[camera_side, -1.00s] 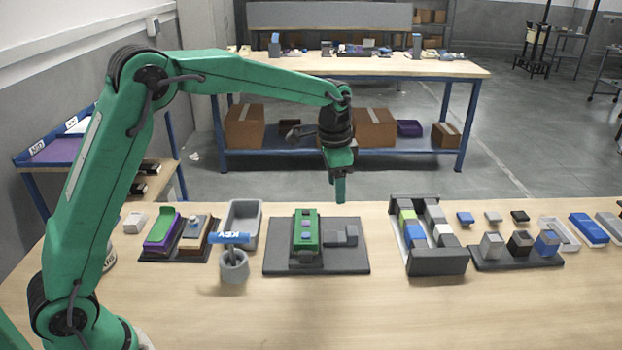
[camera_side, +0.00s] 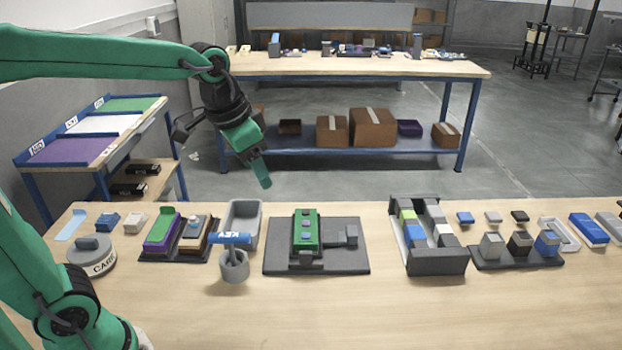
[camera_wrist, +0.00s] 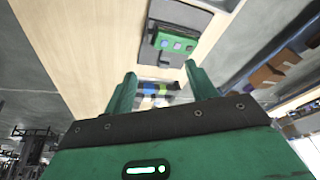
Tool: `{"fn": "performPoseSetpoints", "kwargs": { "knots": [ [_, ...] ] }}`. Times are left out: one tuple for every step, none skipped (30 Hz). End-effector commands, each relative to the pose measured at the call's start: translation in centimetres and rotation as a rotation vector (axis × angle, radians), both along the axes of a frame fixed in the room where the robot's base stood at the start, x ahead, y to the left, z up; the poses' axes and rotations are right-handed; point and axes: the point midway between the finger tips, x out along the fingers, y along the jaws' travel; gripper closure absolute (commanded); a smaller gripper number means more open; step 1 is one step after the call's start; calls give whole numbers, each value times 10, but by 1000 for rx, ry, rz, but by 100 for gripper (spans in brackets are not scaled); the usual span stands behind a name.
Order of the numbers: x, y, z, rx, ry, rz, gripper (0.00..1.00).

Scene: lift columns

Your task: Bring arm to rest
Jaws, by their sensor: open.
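My gripper (camera_side: 262,172) hangs in the air at the upper left of the side view, tilted, above and beyond the table's back edge. In the wrist view, its two green fingers (camera_wrist: 158,88) stand apart with nothing between them. My green arm reaches in from the left. The green block with buttons (camera_side: 305,232) sits on a dark grey plate (camera_side: 345,262) on the table, well apart from my gripper. It also shows in the wrist view (camera_wrist: 176,42).
On the table (camera_side: 330,315) stand a cup with a blue-labelled tool (camera_side: 233,265), a grey bin (camera_side: 243,215), a dark rack of coloured blocks (camera_side: 437,262) and a round labelled weight (camera_side: 92,255). A tray shelf (camera_side: 75,150) stands at left. The table's front is clear.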

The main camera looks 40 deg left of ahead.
Motion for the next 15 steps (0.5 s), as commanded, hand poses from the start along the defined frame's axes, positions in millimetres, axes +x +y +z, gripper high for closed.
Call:
{"fn": "performPoseSetpoints", "kwargs": {
  "knots": [
    [-11,2,2,-6,-14,17,44],
    [-17,2,2,-9,-21,29,44],
    [-25,4,2,-14,-32,42,44],
    [-30,4,2,-17,-39,54,44],
    [-36,5,1,-21,-45,64,44],
    [-44,6,0,-25,-54,78,44],
    [-50,7,0,-29,-61,89,44],
    [-56,8,-1,-34,-68,100,44],
    [-63,8,-3,-38,-77,114,44],
    [-68,9,-4,-43,-84,125,44],
    [-74,10,-5,-46,-92,136,44],
    [-81,10,-7,-51,-101,149,44],
    [-86,11,-9,-56,-108,160,44],
    [-91,11,-11,-60,-114,169,44],
    [-98,12,-13,-64,-123,182,44]
  ]
}}
